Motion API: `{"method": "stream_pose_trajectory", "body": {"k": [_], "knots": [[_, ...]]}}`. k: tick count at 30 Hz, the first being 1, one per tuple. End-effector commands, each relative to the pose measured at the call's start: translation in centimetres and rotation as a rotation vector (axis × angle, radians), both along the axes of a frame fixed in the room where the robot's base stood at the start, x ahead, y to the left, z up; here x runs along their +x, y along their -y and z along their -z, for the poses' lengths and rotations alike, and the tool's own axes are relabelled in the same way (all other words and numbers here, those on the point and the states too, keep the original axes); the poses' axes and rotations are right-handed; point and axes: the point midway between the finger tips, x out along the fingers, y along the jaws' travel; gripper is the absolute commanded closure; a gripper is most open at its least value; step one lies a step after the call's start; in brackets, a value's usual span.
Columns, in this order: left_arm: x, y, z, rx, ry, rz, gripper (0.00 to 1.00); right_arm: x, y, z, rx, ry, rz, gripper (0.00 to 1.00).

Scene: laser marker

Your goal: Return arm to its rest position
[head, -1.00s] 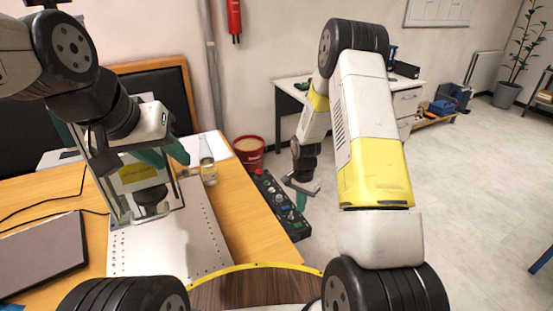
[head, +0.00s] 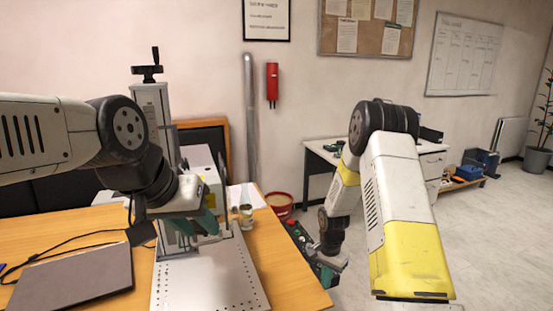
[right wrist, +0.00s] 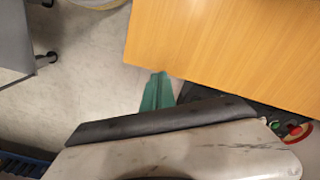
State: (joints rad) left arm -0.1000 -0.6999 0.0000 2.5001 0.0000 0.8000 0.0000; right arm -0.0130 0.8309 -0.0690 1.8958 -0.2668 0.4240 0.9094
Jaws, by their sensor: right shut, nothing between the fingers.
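My right gripper (head: 328,274) hangs low beside the table's right edge, next to the control panel with buttons (head: 300,242). In the right wrist view its green fingers (right wrist: 158,92) are together and empty, near the table corner. My left gripper (head: 194,226) is over the perforated metal plate (head: 210,275) of the laser marker. Its green fingers look spread, with nothing seen between them. The laser marker's column (head: 150,105) with a black crank stands behind my left arm. My left arm hides part of the machine.
The wooden table (head: 262,240) holds a closed laptop (head: 75,275), cables and a glass jar (head: 246,216). A red bucket (head: 280,204) stands behind the table. A white desk (head: 318,155) is at the back.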

Motion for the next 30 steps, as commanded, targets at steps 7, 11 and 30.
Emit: {"method": "stream_pose_trajectory", "body": {"k": [7, 11, 30], "knots": [[0.0, 0.0, 0.0, 0.0, 0.0, 0.0, 0.64, 0.1, 0.0, -1.5, 0.003, 0.014, -0.013, 1.0], [0.0, 0.0, 0.0, 0.0, 0.0, 0.0, 0.64, 0.2, 0.0, -2.8, 0.005, 0.025, -0.026, 1.0], [0.0, 0.0, 0.0, 0.0, 0.0, 0.0, 0.64, -2.4, -0.2, -19.2, 0.029, 0.185, -0.205, 1.0]]}}
